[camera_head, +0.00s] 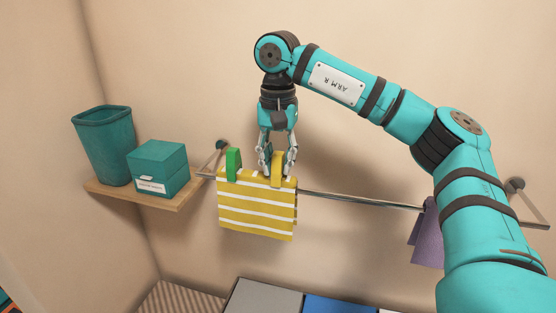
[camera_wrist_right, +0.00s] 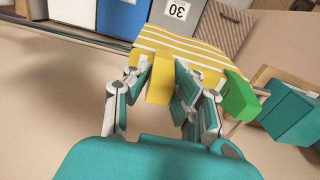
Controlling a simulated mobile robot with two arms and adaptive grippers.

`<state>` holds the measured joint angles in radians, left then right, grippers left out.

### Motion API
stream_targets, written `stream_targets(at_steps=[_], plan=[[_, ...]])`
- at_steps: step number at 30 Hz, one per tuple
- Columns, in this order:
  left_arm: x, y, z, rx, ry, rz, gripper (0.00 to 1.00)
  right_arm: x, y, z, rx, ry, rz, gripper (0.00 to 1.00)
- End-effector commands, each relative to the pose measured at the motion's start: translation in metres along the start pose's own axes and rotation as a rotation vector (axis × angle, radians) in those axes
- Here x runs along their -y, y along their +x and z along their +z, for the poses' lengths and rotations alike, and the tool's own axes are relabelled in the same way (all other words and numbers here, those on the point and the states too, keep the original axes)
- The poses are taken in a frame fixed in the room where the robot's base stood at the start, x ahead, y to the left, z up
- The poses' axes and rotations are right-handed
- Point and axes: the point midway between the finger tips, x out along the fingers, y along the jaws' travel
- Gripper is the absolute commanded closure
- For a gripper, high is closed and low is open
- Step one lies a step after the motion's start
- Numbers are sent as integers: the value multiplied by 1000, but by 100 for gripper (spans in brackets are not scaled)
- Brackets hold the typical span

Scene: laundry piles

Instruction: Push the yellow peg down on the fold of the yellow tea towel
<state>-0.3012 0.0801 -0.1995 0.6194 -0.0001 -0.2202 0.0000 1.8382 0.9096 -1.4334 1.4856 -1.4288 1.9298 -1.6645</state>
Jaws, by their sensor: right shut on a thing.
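The yellow tea towel (camera_head: 255,211) with white stripes hangs folded over a metal rail (camera_head: 350,199) in the head view. It also shows in the right wrist view (camera_wrist_right: 180,47). The yellow peg (camera_head: 277,166) stands at the towel's top fold, near its right end. My right gripper (camera_head: 276,168) points down from above and is shut on the yellow peg, which also shows between the fingers in the right wrist view (camera_wrist_right: 160,84). A green peg (camera_head: 233,163) stands on the fold near the towel's left end. How far the yellow peg sits over the fold is hard to tell. My left gripper is not in view.
A wooden shelf (camera_head: 143,200) at left bears a teal bin (camera_head: 104,148) and a teal box (camera_head: 158,170). A purple cloth (camera_head: 427,236) hangs on the rail at right, partly behind my right arm. Grey and blue containers (camera_head: 335,303) stand below. The rail between the towels is clear.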

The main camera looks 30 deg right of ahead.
Motion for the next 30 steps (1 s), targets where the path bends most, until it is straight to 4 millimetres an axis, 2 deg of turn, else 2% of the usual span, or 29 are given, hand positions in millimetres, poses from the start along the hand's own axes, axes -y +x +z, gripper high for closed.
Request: stream_targets(at_steps=[15, 16, 21, 30], plan=[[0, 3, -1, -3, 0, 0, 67, 0, 6, 0, -1, 0, -1, 98], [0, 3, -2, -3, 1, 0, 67, 0, 6, 0, -1, 0, -1, 75], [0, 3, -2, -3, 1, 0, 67, 0, 6, 0, 0, 0, 0, 53], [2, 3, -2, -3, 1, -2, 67, 0, 4, 0, -1, 0, -1, 52]])
